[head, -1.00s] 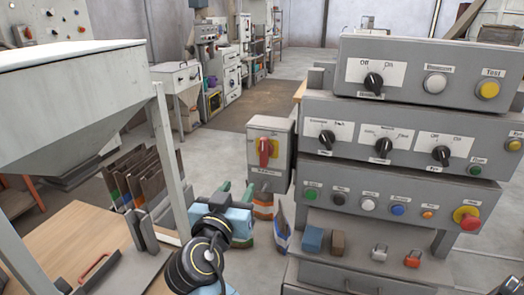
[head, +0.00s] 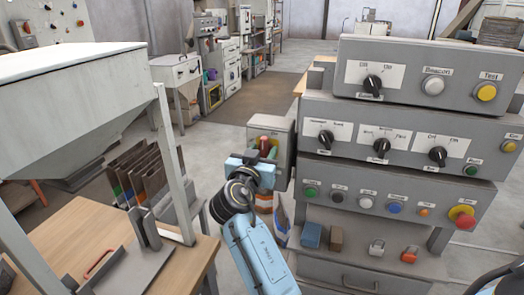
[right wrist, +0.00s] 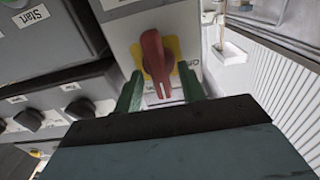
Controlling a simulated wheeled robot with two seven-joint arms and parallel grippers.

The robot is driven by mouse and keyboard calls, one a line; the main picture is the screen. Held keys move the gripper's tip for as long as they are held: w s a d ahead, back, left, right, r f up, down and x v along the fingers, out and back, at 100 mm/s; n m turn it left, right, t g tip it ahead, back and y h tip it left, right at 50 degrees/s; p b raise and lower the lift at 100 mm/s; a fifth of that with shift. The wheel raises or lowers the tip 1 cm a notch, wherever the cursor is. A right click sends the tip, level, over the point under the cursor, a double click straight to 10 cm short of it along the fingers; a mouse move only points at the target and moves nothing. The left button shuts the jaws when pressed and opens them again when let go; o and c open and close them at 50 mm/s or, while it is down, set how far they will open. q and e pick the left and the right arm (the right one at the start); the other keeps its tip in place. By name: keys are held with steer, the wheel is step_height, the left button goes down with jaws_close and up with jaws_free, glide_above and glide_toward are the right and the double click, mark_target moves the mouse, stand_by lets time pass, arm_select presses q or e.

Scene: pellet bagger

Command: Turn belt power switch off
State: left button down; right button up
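A red rotary handle (right wrist: 155,62) on a yellow plate is mounted on a grey switch box (right wrist: 200,22). The handle points roughly straight up and down in the right wrist view; its label is partly hidden. In the head view the box (head: 284,128) stands left of the control panels, and the red handle (head: 264,142) is partly covered by my gripper. My right gripper (right wrist: 160,80) is open, its green fingers on either side of the handle's lower part; contact cannot be told. It also shows in the head view (head: 266,156). My left gripper is not in view.
Stacked control panels (head: 400,122) with knobs and buttons stand close on the right. A hopper (head: 75,95) on a frame and a wooden table (head: 85,225) are at left. Small blocks and padlocks lie on the shelf (head: 350,250) below the panels.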

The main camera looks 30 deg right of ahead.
steer(key=c, duration=0.6)
steer(key=shift+n, duration=0.4)
steer(key=n, duration=0.3)
steer(key=shift+w+n+p, duration=0.15)
steer(key=shift+n+p, duration=0.15)
steer(key=shift+p, duration=0.05)
steer(key=shift+w+a+f+n+p, duration=0.1)
steer(key=shift+n+p, duration=1)
steer(key=shift+n, duration=1.15)
steer(key=shift+w+a+f+n+p, duration=0.15)
steer(key=shift+n+p, duration=0.9)
steer(key=shift+n, duration=1.25)
steer(key=shift+s+d+f+n+p, duration=0.1)
steer(key=shift+n+p, duration=1)
steer(key=shift+n, duration=1.15)
